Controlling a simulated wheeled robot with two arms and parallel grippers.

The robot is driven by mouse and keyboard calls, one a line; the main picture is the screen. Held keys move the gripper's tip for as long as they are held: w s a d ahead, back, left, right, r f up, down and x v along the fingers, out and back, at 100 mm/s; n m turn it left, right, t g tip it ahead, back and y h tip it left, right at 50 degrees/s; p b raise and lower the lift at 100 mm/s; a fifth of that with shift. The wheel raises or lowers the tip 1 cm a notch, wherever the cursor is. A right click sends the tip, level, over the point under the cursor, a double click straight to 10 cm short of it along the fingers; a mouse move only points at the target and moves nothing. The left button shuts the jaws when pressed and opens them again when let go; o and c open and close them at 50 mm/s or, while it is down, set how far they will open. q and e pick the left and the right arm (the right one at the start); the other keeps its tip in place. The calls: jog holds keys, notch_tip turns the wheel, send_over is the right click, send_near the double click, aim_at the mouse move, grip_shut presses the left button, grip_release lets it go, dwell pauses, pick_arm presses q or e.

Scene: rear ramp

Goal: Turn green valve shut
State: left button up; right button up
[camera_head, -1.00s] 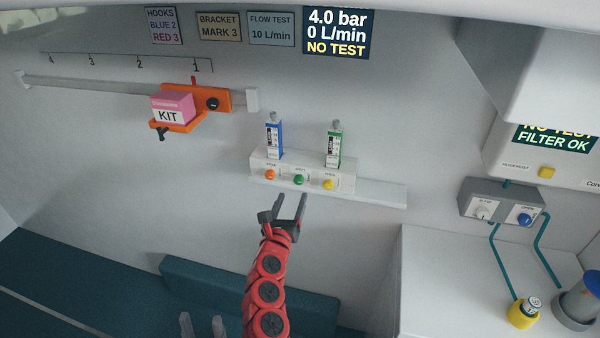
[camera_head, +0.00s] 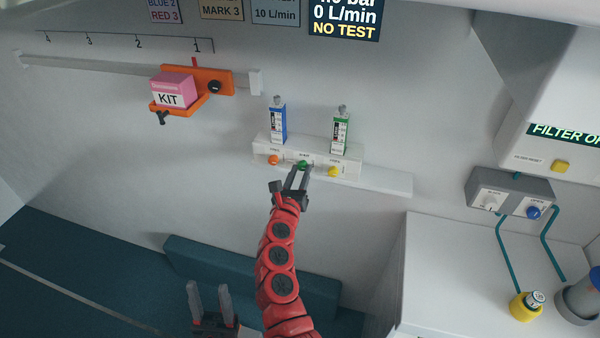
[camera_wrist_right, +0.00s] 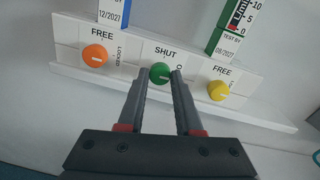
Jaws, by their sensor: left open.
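The green valve (camera_wrist_right: 160,71) is a round green knob with a pale mark, in the middle of a white panel (camera_wrist_right: 108,65) on the wall. SHUT is printed above it. In the head view the green valve (camera_head: 302,164) is partly hidden by my right gripper (camera_head: 297,176). In the right wrist view the right fingertips (camera_wrist_right: 162,78) lie close to either side of the knob; whether they touch or grip it I cannot tell. My left gripper (camera_head: 211,294) is open and empty at the bottom, well away from the panel.
An orange knob (camera_wrist_right: 95,57) and a yellow knob (camera_wrist_right: 218,91) flank the green one closely, both under FREE. Blue (camera_head: 278,124) and green (camera_head: 340,133) gauges stand above. An orange bracket (camera_head: 228,82) holds a pink kit (camera_head: 174,90). A control box (camera_head: 512,192) is at right.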

grip_shut()
